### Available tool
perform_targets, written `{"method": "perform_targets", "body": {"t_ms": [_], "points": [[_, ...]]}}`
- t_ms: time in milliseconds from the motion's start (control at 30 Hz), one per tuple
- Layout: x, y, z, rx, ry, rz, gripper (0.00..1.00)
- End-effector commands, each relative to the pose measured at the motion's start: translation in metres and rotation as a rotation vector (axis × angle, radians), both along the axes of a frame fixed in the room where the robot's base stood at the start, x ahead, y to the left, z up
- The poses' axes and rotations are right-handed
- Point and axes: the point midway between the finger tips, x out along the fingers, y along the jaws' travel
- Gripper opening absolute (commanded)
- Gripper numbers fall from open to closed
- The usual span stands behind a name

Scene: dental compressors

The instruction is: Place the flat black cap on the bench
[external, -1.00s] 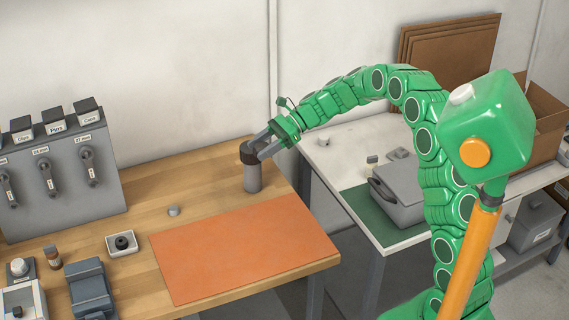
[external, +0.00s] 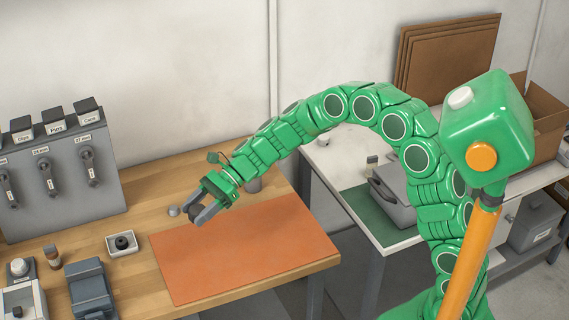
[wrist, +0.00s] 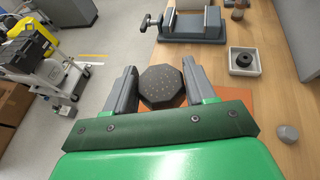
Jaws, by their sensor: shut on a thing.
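The flat black cap (external: 195,211) is between the fingers of my gripper (external: 192,213), which is shut on it above the back left part of the orange mat (external: 255,255). In the wrist view, the cap (wrist: 162,87) shows as a dark, many-sided, speckled disc between the two grey fingers (wrist: 158,75). The wooden bench (external: 140,205) lies below. A grey cylinder (external: 253,185) stands on the bench behind my gripper, partly hidden by my arm.
A small grey knob (external: 173,211) is left of my gripper. A white tray with a black ring (external: 122,244) and a blue-grey vise (external: 90,285) stand further left. A grey labelled rack (external: 60,175) is at the back.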

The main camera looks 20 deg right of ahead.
Motion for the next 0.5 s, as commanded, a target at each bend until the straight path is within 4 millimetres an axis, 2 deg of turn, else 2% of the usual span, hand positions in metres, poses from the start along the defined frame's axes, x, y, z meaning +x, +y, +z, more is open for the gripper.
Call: {"method": "perform_targets", "body": {"t_ms": [33, 200, 500], "points": [[-0.014, 0.011, -0.001, 0.000, 0.001, 0.016, 0.24], [-0.052, 0.041, -0.003, 0.000, -0.002, 0.050, 0.24], [-0.111, 0.076, -0.006, 0.001, 0.000, 0.101, 0.24]]}}
